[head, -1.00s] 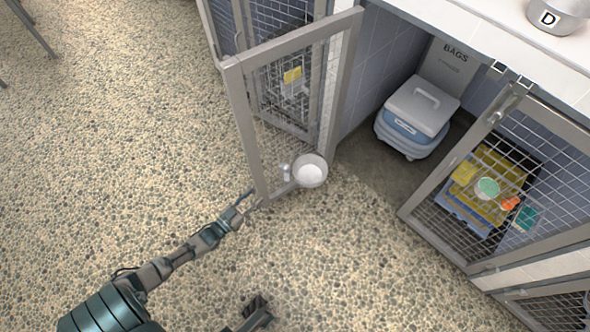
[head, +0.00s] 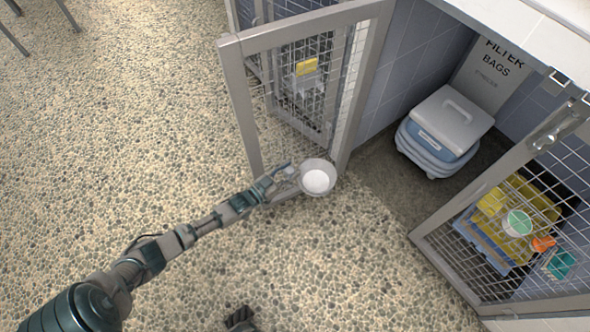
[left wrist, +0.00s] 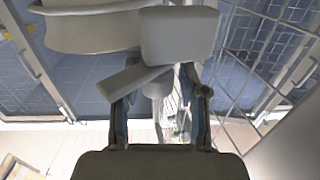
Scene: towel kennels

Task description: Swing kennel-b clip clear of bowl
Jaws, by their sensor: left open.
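The metal bowl (head: 318,165) with white contents sits at the low corner of the open mesh door (head: 232,85). My left gripper (head: 286,177) is just left of the bowl, its fingers apart. In the left wrist view the grey clip (left wrist: 180,35) is a block with a slanted bar beside the bowl's pale underside and wall (left wrist: 95,32). The clip's stem lies between the open fingers of the left gripper (left wrist: 160,92); I cannot tell if they touch it. My right gripper (head: 240,318) shows only in part at the bottom edge, its jaw state unclear.
A blue-grey lidded bin (head: 445,125) stands in the bay behind the door. A second mesh door (head: 480,185) on the right has yellow and blue things behind it.

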